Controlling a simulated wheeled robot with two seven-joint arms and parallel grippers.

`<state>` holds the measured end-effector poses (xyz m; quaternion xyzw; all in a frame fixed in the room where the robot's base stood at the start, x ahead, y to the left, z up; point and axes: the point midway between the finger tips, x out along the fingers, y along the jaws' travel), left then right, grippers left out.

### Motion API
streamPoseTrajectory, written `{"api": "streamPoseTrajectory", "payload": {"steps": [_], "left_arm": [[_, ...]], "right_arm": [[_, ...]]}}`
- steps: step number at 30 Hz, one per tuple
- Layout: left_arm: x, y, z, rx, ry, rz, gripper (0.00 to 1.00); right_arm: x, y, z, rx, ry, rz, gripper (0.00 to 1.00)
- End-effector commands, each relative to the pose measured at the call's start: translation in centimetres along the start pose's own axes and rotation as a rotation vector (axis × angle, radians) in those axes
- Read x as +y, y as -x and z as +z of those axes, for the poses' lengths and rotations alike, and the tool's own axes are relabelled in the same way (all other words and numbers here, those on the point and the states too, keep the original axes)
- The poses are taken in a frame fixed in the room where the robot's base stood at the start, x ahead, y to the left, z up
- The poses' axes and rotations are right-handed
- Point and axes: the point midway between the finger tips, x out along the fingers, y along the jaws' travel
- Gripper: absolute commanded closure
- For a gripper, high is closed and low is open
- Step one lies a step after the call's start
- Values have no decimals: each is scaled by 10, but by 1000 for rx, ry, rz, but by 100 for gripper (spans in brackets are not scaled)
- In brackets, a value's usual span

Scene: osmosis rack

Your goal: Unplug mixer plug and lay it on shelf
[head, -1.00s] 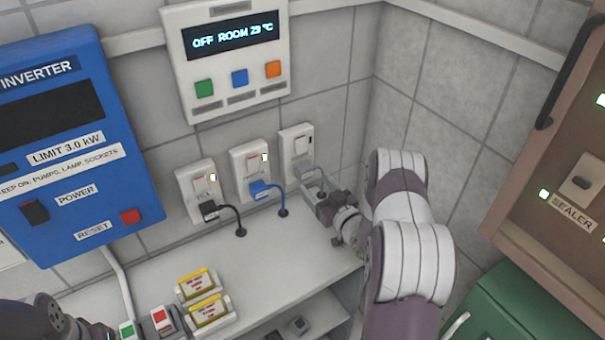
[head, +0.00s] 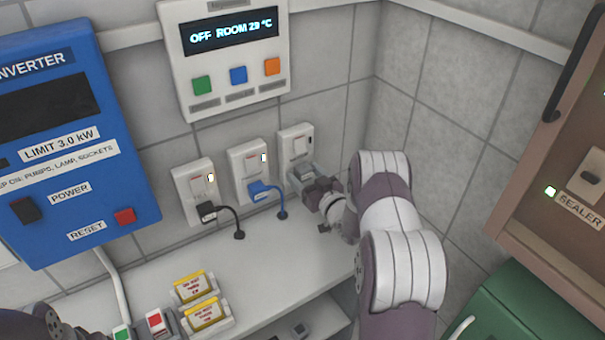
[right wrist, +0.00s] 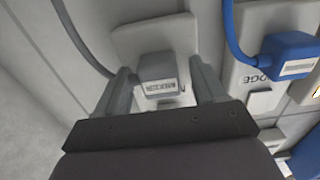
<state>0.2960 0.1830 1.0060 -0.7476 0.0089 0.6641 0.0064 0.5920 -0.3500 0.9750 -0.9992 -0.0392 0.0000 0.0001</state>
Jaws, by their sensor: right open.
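The grey mixer plug (right wrist: 157,73) sits in the rightmost wall socket (head: 295,143), with a label on its face and a grey cord. In the right wrist view it lies between the two fingers of my right gripper (right wrist: 165,88), which are open around it. In the head view my right gripper (head: 305,178) is up against that socket and hides most of the plug. The shelf (head: 270,265) runs below the sockets. At the lower left edge of the head view part of my left arm shows; its fingers cannot be made out.
A blue plug (head: 262,190) sits in the middle socket and a black plug (head: 208,211) in the left one, their cords dropping to the shelf. Yellow-topped blocks (head: 194,286) stand at the shelf's front left. The shelf's middle is clear.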

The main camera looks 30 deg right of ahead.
Motion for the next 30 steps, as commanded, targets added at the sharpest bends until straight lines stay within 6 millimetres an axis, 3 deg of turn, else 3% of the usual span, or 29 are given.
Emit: {"api": "streamPoseTrajectory", "payload": {"steps": [30], "left_arm": [[0, -5, 1, 0, 0, 0, 28]], "right_arm": [[0, 0, 0, 0, 0, 0, 30]]}}
